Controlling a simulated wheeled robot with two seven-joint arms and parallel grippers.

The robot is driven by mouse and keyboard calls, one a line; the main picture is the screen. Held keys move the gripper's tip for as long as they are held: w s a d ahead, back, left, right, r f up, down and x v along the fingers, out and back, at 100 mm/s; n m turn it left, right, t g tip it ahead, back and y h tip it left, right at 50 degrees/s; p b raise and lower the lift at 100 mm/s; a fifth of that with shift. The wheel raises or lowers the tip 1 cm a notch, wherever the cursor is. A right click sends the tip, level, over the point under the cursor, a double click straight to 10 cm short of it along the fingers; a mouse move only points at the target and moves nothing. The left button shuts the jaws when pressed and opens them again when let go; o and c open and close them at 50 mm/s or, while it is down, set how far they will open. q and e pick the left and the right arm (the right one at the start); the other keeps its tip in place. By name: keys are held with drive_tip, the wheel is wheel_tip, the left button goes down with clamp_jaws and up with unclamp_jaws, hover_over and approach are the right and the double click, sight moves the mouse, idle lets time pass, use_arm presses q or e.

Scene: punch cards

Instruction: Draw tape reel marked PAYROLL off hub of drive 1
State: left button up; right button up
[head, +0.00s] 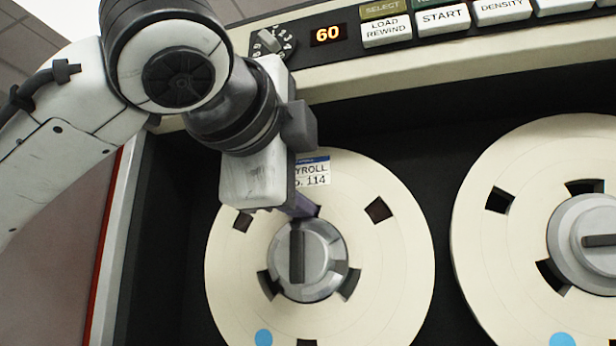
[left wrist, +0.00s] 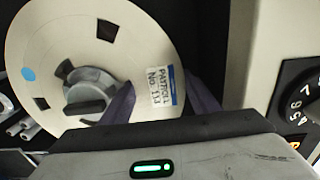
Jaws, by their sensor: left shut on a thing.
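The cream PAYROLL reel (head: 385,270) is around the grey hub (head: 325,262) of the left drive, whose dark bar stands upright in the head view. Its label (head: 312,172) is partly covered by my gripper there, but PAYROLL reads in the left wrist view (left wrist: 165,85). My left gripper (head: 303,208) is at the reel's upper part, with a purple finger at the slot above the hub. In the left wrist view the fingers (left wrist: 160,98) straddle the labelled side of the reel (left wrist: 130,50), shut on it. I cannot tell how far it sits on the hub. My right gripper is not in view.
A second cream reel (head: 510,265) is on the right hub (head: 590,240), close to the first. Above is a control panel with a dial (head: 270,42), a display reading 60 (head: 327,34) and buttons (head: 443,19). The dark recess's left wall is close to my arm.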

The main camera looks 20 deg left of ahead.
use_arm(q)
drive_tip(key=s+b, duration=0.2)
drive_tip(key=s, duration=0.6)
drive_tip(key=shift+a, duration=0.15)
idle(3.0)
drive_tip(key=s+b, duration=0.2)
drive_tip(key=s, duration=0.8)
drive_tip(key=shift+s+a, duration=0.2)
drive_tip(key=shift+s, duration=0.1)
drive_tip(key=shift+r, duration=0.1)
idle(0.5)
